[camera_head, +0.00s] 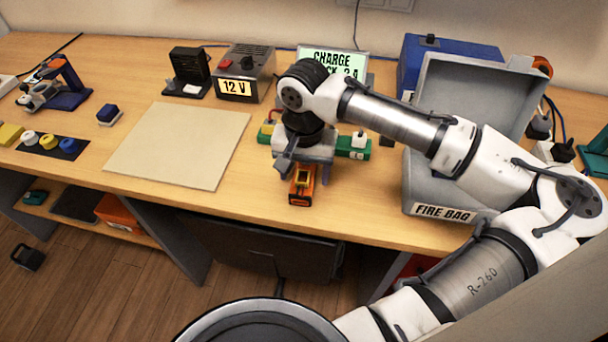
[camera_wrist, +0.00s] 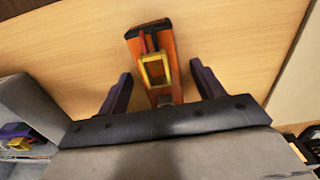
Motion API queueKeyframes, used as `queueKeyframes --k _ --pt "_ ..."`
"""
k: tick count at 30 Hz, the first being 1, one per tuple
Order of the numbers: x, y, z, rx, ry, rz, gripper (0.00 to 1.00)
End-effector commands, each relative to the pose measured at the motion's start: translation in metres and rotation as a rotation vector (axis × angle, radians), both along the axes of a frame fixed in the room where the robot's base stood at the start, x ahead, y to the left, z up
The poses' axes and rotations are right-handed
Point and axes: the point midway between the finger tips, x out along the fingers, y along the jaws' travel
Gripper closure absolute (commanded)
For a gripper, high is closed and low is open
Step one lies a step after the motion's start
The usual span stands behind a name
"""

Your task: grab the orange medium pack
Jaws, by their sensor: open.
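The orange medium pack (camera_head: 301,184) lies on the table near its front edge, just below my gripper (camera_head: 303,180) in the head view. In the wrist view the orange pack (camera_wrist: 153,62) shows a dark end, a yellow connector and dark and red leads. My gripper (camera_wrist: 162,88) is open, with one purple finger on each side of the pack's near part. Bare table shows between the pack and both fingers. The pack's near end is hidden by my gripper's body.
Green packs (camera_head: 354,148) stand close behind and right of my gripper. A grey fire bag box (camera_head: 437,213) with its lid up stands to the right. A beige mat (camera_head: 180,145) lies to the left. The table front is clear around the pack.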

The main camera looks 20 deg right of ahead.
Motion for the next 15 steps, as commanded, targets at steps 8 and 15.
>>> queueKeyframes --k 8,15 --pt "-0.0002 0.0002 -0.0086 0.001 -0.001 0.000 0.33" --pt "-0.0002 0.0002 -0.0084 0.001 -0.001 0.000 0.58"
